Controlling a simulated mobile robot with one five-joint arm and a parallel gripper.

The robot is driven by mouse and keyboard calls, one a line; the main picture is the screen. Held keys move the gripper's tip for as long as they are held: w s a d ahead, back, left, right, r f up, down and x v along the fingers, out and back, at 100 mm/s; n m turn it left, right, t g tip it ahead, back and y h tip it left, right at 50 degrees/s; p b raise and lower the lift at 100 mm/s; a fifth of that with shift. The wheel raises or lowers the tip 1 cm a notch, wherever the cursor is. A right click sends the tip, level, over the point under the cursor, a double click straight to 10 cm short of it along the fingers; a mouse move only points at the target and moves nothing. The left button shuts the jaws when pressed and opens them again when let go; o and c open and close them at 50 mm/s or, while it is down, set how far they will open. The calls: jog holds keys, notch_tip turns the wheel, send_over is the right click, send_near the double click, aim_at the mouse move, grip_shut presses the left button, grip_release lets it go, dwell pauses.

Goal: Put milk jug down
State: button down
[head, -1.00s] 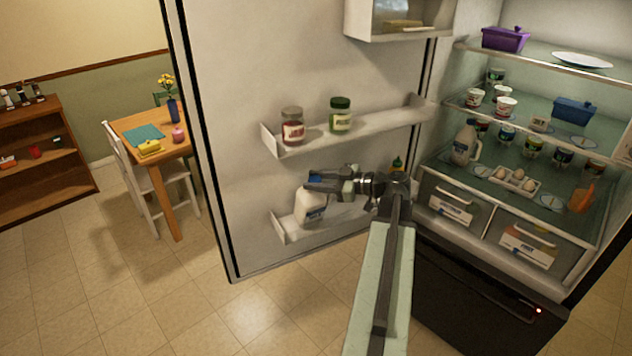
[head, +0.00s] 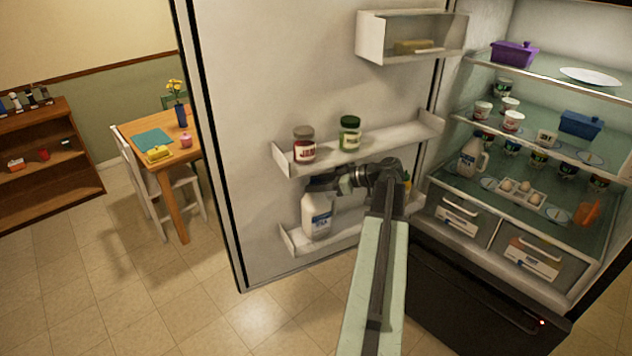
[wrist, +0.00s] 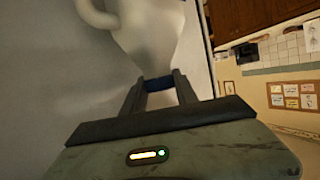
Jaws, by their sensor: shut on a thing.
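The milk jug (head: 316,214) is white with a blue label and stands nearly upright at the lower shelf of the open fridge door. My gripper (head: 318,186) is at the jug's top, just under the upper door shelf. In the wrist view my gripper (wrist: 160,84) is shut on the jug's blue cap. The wrist view also shows the jug's white body and handle (wrist: 97,14). The jug's base is partly behind the shelf's front lip, so I cannot tell whether it touches the shelf floor.
The lower door shelf (head: 345,236) has a low lip. A red-labelled jar (head: 304,145) and a green-lidded jar (head: 349,134) stand on the upper door shelf. Another milk jug (head: 472,157) stands inside the fridge, near an egg tray (head: 516,193).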

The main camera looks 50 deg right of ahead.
jog(key=shift+f+b, duration=0.8)
jog(key=shift+b, duration=0.2)
jog(key=c, duration=0.9)
grip_release()
jog(key=shift+f, duration=0.1)
jog(key=shift+c, duration=0.2)
jog(key=shift+s+d+r, duration=0.1)
jog(key=shift+s+r, duration=0.1)
jog(key=shift+r, duration=0.1)
jog(key=p+v, duration=0.4)
jog(key=v, duration=0.7)
jog(key=shift+s+p, duration=0.2)
jog(key=shift+p, duration=0.1)
